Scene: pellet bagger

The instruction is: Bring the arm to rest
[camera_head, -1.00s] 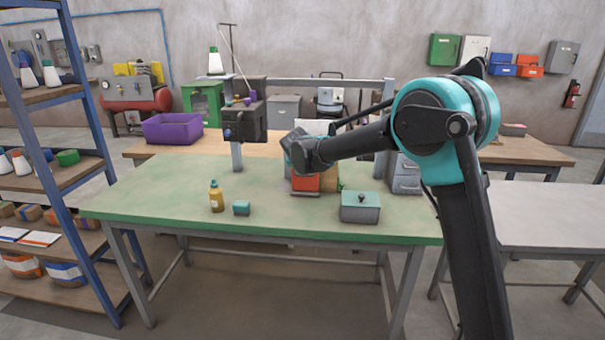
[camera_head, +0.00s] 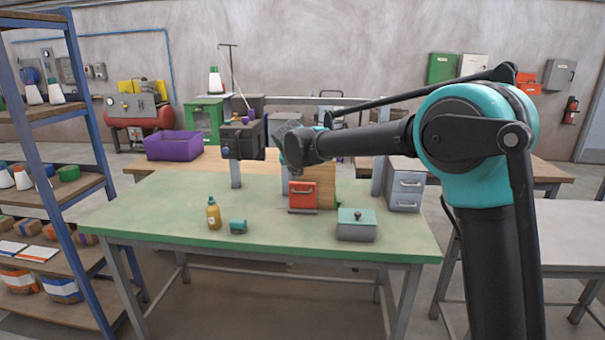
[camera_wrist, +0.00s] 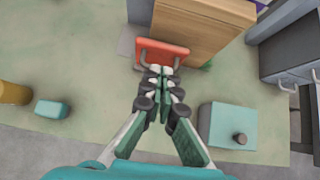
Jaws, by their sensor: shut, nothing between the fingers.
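My arm reaches from the right over the green-topped table (camera_head: 150,205), with its wrist end above and behind the red-fronted wooden box (camera_head: 302,195) in the head view. My gripper (camera_wrist: 160,72) shows in the wrist view, its fingers together and empty. The fingertips overlap the red front (camera_wrist: 163,53) in that view; I see no hold on its handle, and the gap between them cannot be judged. In the head view the fingers are hidden or too small to tell.
A yellow bottle (camera_head: 214,213), a small teal item (camera_head: 238,226) and a grey box with a teal lid (camera_head: 356,225) stand on the table. A dark machine head on a post (camera_head: 242,139) stands left of my wrist. Grey drawers (camera_head: 405,190) stand right. The table's left part is clear.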

